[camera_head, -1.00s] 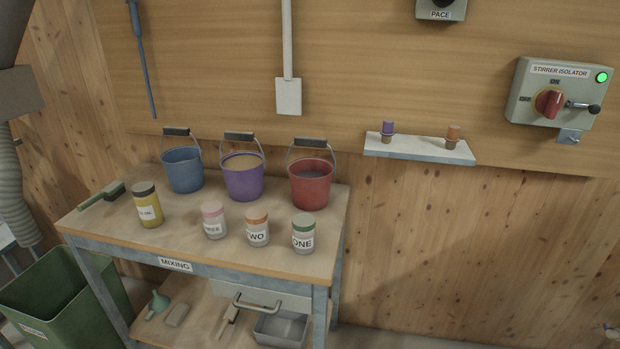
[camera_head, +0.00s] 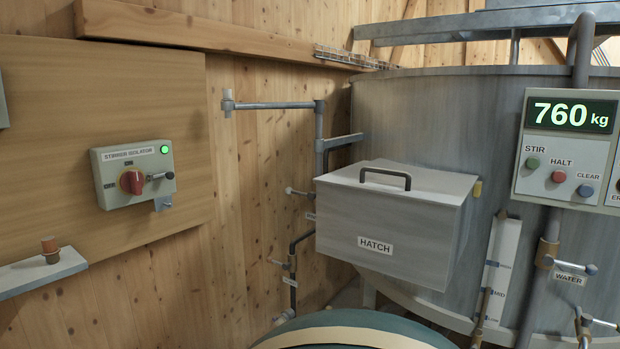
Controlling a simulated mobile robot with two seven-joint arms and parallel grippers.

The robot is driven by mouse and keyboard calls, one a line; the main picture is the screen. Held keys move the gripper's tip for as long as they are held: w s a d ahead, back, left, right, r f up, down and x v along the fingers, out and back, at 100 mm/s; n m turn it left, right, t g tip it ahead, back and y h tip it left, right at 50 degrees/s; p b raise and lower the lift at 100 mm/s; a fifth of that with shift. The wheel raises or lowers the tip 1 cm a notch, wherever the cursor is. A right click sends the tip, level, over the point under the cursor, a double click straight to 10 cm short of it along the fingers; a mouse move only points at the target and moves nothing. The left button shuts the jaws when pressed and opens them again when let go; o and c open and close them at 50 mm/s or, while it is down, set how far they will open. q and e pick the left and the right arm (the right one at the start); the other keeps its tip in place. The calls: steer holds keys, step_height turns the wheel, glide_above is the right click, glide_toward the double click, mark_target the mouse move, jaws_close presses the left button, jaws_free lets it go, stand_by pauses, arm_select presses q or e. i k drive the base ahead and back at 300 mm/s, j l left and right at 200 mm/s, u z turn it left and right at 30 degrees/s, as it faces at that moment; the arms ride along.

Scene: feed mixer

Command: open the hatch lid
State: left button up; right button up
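The hatch (camera_head: 386,238) is a grey box labelled HATCH on the side of the large grey mixer tank, right of centre in the head view. Its lid (camera_head: 425,183) lies shut on top and carries a dark bar handle (camera_head: 386,178). Neither of my grippers is in view.
The stirrer isolator (camera_head: 133,175), with a red knob and a lit green lamp, is on the wall board at left. A control panel (camera_head: 566,150) reads 760 kg at right. Pipes and valves flank the hatch. A rounded green object (camera_head: 350,335) stands below it.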

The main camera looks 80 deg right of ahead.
mark_target(448, 189)
steer(key=z, duration=3)
